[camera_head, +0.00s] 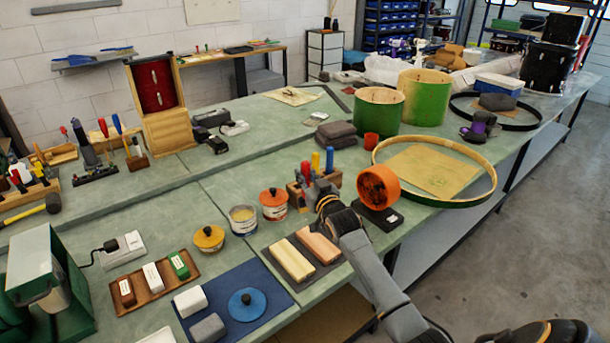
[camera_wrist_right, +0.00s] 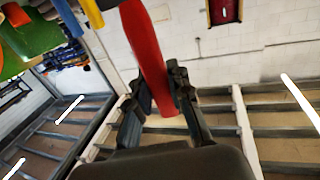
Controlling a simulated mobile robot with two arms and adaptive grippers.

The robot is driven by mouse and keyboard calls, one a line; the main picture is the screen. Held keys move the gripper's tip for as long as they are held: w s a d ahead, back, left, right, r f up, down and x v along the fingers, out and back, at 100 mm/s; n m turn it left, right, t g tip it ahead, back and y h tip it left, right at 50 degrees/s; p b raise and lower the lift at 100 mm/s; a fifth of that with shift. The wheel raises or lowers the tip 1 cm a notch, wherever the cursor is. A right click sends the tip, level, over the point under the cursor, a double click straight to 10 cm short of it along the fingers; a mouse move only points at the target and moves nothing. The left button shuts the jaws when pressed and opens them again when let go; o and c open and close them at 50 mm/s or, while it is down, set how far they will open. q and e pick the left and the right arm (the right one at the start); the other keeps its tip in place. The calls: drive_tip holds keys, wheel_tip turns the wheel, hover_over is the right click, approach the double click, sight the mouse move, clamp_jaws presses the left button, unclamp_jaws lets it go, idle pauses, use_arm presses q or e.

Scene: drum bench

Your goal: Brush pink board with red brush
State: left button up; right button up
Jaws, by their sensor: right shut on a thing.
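The pink board (camera_head: 318,243) lies on a dark mat beside a pale yellow board (camera_head: 291,259). The red brush (camera_head: 305,169) shows its handle above a wooden holder (camera_head: 294,197), with blue and yellow handles close beside it. My right gripper (camera_head: 324,191) is at the holder, behind the boards. In the right wrist view it is shut on the red brush's handle (camera_wrist_right: 147,50), which stands between the fingers. The brush head is hidden, and I cannot tell whether it is still in the holder. My left gripper is not in view.
An orange round part (camera_head: 378,187) on a black base stands right of my right gripper. Paint cans (camera_head: 273,204) stand left of the holder. A wooden hoop (camera_head: 480,197) lies at the right, and a tray of small blocks (camera_head: 125,307) sits at the front left.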

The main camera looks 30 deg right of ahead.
drive_tip(key=shift+f+b, duration=0.5)
drive_tip(key=shift+f, duration=0.35)
drive_tip(key=shift+f+b, duration=1.2)
drive_tip(key=shift+f, duration=0.45)
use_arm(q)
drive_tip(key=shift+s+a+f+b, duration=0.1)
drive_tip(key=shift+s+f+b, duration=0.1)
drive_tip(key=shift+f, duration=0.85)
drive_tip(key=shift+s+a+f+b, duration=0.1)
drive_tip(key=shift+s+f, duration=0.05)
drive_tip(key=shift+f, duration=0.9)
use_arm(e)
drive_tip(key=shift+f, duration=0.5)
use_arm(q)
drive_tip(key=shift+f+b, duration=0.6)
use_arm(e)
drive_tip(key=shift+f, duration=1)
use_arm(q)
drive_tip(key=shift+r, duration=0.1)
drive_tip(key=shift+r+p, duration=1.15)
drive_tip(key=shift+p, duration=0.1)
use_arm(e)
drive_tip(key=shift+s, duration=1.55)
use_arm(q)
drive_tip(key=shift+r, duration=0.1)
use_arm(e)
drive_tip(key=shift+d, duration=0.1)
